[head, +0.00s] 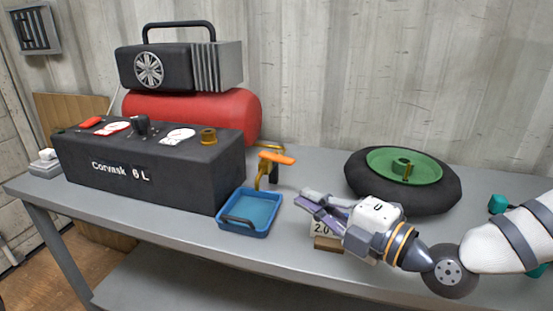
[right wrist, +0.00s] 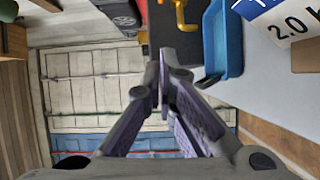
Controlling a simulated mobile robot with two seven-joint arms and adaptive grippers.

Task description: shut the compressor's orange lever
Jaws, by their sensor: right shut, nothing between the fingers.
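The compressor is a dark box (head: 150,175) marked "Corvask 6 L", with a red tank (head: 225,110) behind it and a motor unit on top. The orange lever (head: 277,157) sticks out to the right, roughly level, on a brass pipe (head: 257,180) at the compressor's right end. My right gripper (head: 305,199) is shut and empty, in front of and to the right of the lever, apart from it. The right wrist view shows its fingertips (right wrist: 163,72) together and part of the yellow pipework (right wrist: 183,20) at the top edge. My left gripper is not in view.
A blue tray (head: 250,212) stands in front of the lever, left of my right gripper. A "2.0" sign (head: 321,229) is below the gripper. A black wheel with a green hub (head: 405,165) lies at the right. The bench's front edge (head: 110,222) is close.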

